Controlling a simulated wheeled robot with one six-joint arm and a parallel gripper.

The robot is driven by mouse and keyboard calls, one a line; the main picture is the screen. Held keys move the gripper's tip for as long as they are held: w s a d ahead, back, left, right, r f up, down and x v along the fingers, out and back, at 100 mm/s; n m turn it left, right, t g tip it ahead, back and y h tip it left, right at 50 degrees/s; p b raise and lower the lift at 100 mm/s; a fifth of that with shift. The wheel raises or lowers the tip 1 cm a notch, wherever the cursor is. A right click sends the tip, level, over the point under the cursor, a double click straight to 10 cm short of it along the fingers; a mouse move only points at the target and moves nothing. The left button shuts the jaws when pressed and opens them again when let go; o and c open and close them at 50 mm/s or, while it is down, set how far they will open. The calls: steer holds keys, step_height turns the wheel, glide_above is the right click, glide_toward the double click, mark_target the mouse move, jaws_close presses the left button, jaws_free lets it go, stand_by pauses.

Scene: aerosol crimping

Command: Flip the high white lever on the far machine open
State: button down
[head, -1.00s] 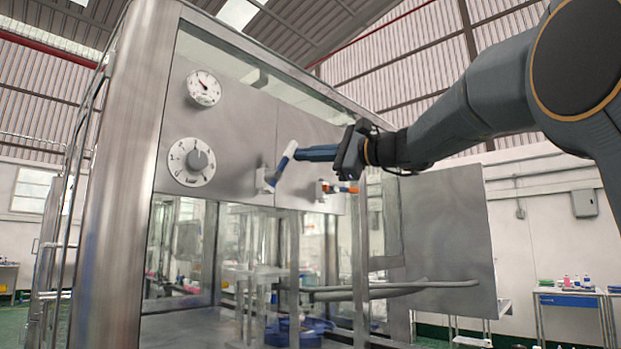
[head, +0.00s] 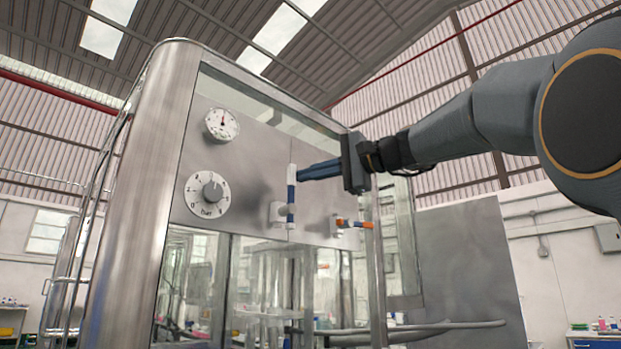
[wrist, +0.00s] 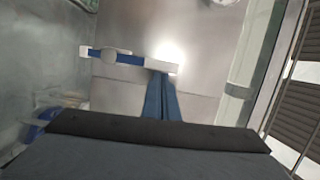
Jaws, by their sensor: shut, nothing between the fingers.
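The lever with white ends and a blue middle (head: 291,196) is mounted on the machine's steel front panel (head: 255,155). It stands upright in the head view, its white top end highest. In the wrist view the lever (wrist: 130,58) lies across the picture, its white end at the fingertips. My gripper (head: 300,175) has blue fingers, shut and empty, at the right side of the lever's upper part. It also shows in the wrist view (wrist: 161,76). The fingertips look to touch the lever, but exact contact is hard to tell.
A second, orange and white lever (head: 353,223) sits lower right, below my gripper. A gauge (head: 222,124) and a dial (head: 208,193) are left on the panel. A steel corner post (head: 150,190) stands further left. Glass panes are below the panel.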

stand_by(0.4)
steer(key=s+d+b, duration=0.1)
steer(key=s+d, duration=0.1)
steer(key=d, duration=0.9)
steer(key=shift+s+d, duration=0.2)
steer(key=shift+s, duration=0.2)
steer(key=w+f+m+h, duration=0.1)
steer(key=w+f+h, duration=0.15)
steer(key=f, duration=0.65)
steer(key=w+f+m+h, duration=0.1)
steer(key=w+f+h, duration=0.15)
steer(key=f, duration=0.75)
step_height(320, 180, down, 23)
steer(key=s+d+g+h, duration=0.2)
steer(key=g+h, duration=0.1)
steer(key=s+d+f+n+g+h+p, duration=0.1)
steer(key=s+f+g+h, duration=0.1)
steer(key=s+f, duration=0.6)
steer(key=s+d+f+n+g+h, duration=0.1)
steer(key=s+f+n+g+h, duration=0.15)
steer(key=f, duration=0.85)
steer(key=s+d+f+n+g+h, duration=0.1)
steer(key=s+f+n, duration=0.1)
steer(key=s+f, duration=0.4)
steer(key=s+d+f+n+g+h+p, duration=0.1)
steer(key=s+f+n, duration=0.1)
steer(key=s+f, duration=0.5)
steer(key=s, duration=0.4)
steer(key=shift+d+f, duration=0.15)
steer(key=shift+d, duration=0.25)
